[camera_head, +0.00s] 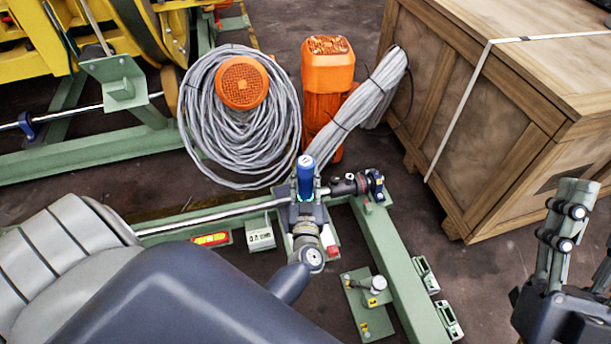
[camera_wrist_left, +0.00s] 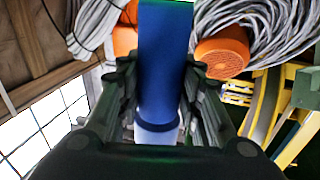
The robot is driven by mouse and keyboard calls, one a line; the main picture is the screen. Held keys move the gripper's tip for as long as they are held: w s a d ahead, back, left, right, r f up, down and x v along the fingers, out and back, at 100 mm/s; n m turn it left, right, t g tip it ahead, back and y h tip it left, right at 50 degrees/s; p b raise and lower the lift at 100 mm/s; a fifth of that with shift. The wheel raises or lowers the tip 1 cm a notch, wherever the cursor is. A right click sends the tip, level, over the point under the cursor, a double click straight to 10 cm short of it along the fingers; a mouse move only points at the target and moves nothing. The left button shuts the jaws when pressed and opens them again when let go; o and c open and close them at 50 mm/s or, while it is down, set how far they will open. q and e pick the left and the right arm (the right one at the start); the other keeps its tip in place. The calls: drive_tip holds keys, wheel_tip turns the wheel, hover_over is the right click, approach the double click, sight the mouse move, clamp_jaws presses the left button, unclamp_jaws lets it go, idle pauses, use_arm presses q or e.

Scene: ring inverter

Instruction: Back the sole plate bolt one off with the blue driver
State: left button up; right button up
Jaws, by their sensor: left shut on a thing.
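The blue driver (camera_head: 306,178) stands out of my left gripper (camera_head: 306,205), above the green frame in the head view. In the left wrist view my left gripper (camera_wrist_left: 160,95) is shut on the driver's blue body (camera_wrist_left: 163,60), with a pale collar below it. The driver's working end is hidden. A small green plate (camera_head: 355,312) with a grey round-topped fitting and yellow tags lies right of my left wrist; it may be the sole plate. I cannot tell which bolt is number one. My right gripper (camera_head: 583,245) is empty, fingers apart, partly cut off at the right edge.
A green frame beam (camera_head: 392,265) runs beside the small plate. An orange motor-like unit (camera_head: 328,75) and grey cable coils (camera_head: 240,130) stand behind. A large wooden crate (camera_head: 480,110) fills the upper right. Small green fittings (camera_head: 425,274) lie right of the beam.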

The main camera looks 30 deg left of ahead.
use_arm(q)
drive_tip(key=shift+r, duration=0.4)
drive_tip(key=shift+p, duration=0.3)
use_arm(e)
drive_tip(key=w+f+g, duration=0.1)
drive_tip(key=w+f, duration=0.1)
drive_tip(key=shift+a+f+g+h, duration=0.2)
drive_tip(key=shift+f+g+h, duration=0.1)
drive_tip(key=shift+f+g, duration=0.1)
drive_tip(key=shift+r, duration=0.15)
